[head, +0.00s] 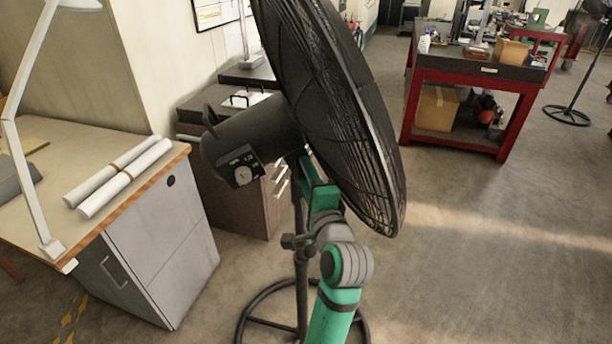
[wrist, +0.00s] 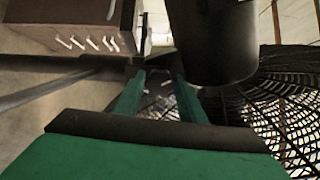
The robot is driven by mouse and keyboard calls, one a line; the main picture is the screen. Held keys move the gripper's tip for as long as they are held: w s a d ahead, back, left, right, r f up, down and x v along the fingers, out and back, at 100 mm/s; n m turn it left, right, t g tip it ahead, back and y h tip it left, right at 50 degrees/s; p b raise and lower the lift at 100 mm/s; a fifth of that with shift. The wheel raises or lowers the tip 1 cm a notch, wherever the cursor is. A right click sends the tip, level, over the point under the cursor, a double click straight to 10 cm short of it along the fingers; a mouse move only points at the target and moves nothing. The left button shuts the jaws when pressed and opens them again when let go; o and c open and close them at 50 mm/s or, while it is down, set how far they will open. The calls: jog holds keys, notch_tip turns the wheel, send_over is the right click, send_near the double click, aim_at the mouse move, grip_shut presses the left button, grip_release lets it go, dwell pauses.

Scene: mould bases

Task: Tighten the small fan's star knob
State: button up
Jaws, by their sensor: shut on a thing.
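The black pedestal fan (head: 330,100) stands in the middle of the head view, its caged head tilted. Its motor housing (head: 245,140) carries a dial and also shows in the wrist view (wrist: 210,40). My green gripper (head: 308,172) reaches up to the neck below the motor housing, beside the pole (head: 301,270). In the wrist view the two fingers (wrist: 158,78) point at the dark joint where pole (wrist: 50,90) and housing meet. They are shut on the star knob there. The knob is small, dark and mostly hidden, so its shape and angle cannot be told.
The fan's cage (wrist: 290,100) is close on the right of my gripper in the wrist view. A desk (head: 150,185) with paper rolls (head: 118,178) stands at left, a drawer cabinet (head: 235,200) behind the fan. A red workbench (head: 425,78) stands back right.

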jog(key=shift+a, duration=0.1)
jog(key=o, duration=1)
jog(key=shift+o, duration=0.2)
jog(key=v, duration=1.1)
jog(key=shift+c, duration=0.2)
